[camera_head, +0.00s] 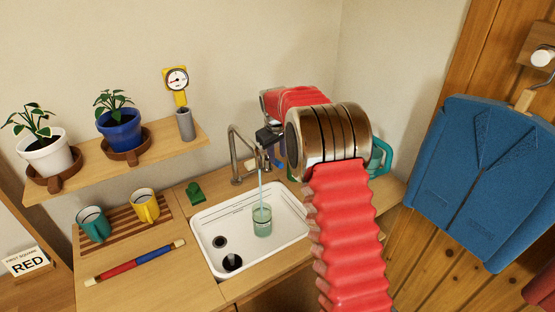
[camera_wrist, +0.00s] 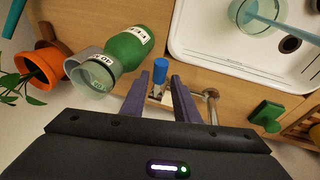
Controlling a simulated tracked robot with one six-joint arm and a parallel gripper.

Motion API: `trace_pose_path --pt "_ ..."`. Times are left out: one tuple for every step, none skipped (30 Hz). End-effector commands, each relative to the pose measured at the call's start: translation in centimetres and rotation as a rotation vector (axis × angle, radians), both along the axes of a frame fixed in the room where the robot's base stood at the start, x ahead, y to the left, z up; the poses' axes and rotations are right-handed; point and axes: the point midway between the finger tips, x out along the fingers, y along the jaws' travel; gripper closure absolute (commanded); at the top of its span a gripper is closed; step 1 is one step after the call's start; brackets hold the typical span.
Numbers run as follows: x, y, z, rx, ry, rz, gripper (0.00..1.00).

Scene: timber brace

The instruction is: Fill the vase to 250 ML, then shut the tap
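The clear vase (camera_head: 262,222) stands upright in the white sink, with teal water in it; I cannot read its level. It also shows at the top of the wrist view (camera_wrist: 250,20). A blue stream runs from the metal tap (camera_head: 235,158) into the vase. In the wrist view, the blue-tipped tap handle (camera_wrist: 160,68) is just beyond and between the fingers of my gripper (camera_wrist: 158,84). The fingers are apart, and I cannot tell whether they touch the handle. In the head view my arm partly hides the tap area.
Teal (camera_head: 92,224) and yellow (camera_head: 145,205) mugs stand on a slatted rack.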

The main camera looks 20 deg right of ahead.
Motion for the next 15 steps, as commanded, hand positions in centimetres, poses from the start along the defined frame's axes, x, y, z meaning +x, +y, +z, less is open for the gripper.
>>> trace_pose_path --pt "-0.2 0.1 1.0 0.0 -0.002 0.0 0.72" --pt "-0.4 0.2 1.5 0.0 -0.002 0.0 0.72" --pt "-0.6 0.3 2.2 0.0 -0.002 0.0 0.72" --pt "-0.7 0.3 2.7 0.0 -0.003 0.0 0.72" --pt "-0.8 0.4 3.2 0.0 -0.002 0.0 0.72" --pt "-1.0 0.5 3.8 0.0 -0.001 0.0 0.72" --pt "-1.2 0.5 4.4 0.0 -0.002 0.0 0.72" --pt "-1.3 0.6 4.9 0.0 -0.003 0.0 0.72" --pt "-1.5 0.7 5.5 0.001 -0.002 0.0 0.72" --pt "-1.6 0.7 6.0 0.0 -0.001 0.0 0.72" --pt "-1.8 0.8 6.5 0.0 -0.002 0.0 0.72" --pt "-1.9 0.9 7.1 0.0 -0.002 0.0 0.72" --pt "-2.1 0.9 7.5 0.0 -0.001 0.001 0.72" --pt "-2.2 1.0 7.9 0.0 -0.001 0.001 0.72" --pt "-2.3 1.0 8.3 0.0 -0.001 0.001 0.72"
